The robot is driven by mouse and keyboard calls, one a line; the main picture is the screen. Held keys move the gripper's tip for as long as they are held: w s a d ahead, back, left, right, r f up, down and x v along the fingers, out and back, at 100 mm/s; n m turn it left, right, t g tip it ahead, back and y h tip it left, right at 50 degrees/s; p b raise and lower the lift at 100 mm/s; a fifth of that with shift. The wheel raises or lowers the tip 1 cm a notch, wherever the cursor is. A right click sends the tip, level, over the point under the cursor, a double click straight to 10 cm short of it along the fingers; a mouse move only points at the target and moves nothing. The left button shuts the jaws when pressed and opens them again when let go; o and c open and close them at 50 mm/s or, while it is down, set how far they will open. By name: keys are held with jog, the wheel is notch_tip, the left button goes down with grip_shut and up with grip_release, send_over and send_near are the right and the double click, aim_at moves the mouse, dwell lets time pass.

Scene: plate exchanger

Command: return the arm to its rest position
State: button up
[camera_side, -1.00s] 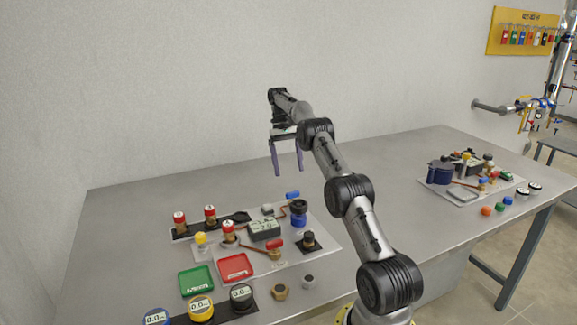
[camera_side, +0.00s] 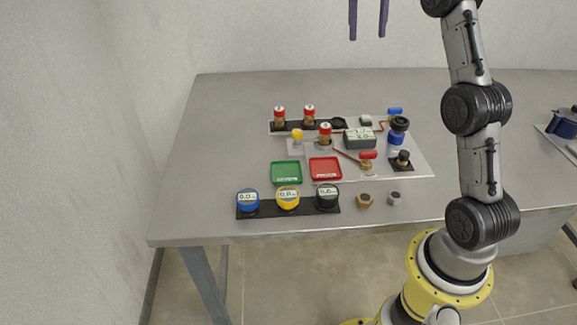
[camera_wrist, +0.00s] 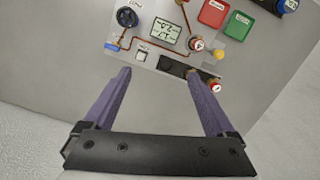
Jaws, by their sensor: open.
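My gripper (camera_side: 368,22) is at the top edge of the side view, high above the back of the table, with only its two purple fingers showing. In the wrist view my gripper (camera_wrist: 162,100) is open, its fingers wide apart and nothing between them. The exchanger board (camera_side: 415,165) lies on the table below and apart from it. The board also shows at the top of the wrist view (camera_wrist: 178,62).
A green tray (camera_side: 286,172) and a red tray (camera_side: 325,169) sit at the board's front left. Blue, yellow and black gauges (camera_side: 288,197) stand on a dark strip near the table's front edge. A navy pot (camera_side: 563,122) is at the far right. The table's left side is clear.

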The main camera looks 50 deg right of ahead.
jog(key=s+a+r+n+t+h, duration=0.1)
jog(key=s+a+r+n+t, duration=0.15)
jog(key=s+a, duration=0.55)
jog(key=s+a+r+n+t, duration=0.15)
jog(key=s+a+r, duration=0.25)
jog(key=a, duration=0.8)
jog(key=s+a+f+n+t, duration=0.1)
jog(key=s+a+f, duration=0.2)
jog(key=s+f, duration=0.2)
jog(key=s+a+f+t, duration=0.2)
jog(key=s+f, duration=0.4)
jog(key=f, duration=0.4)
jog(key=shift+a+f+n, duration=0.2)
jog(key=shift+a+n, duration=0.2)
jog(key=shift+a, duration=0.25)
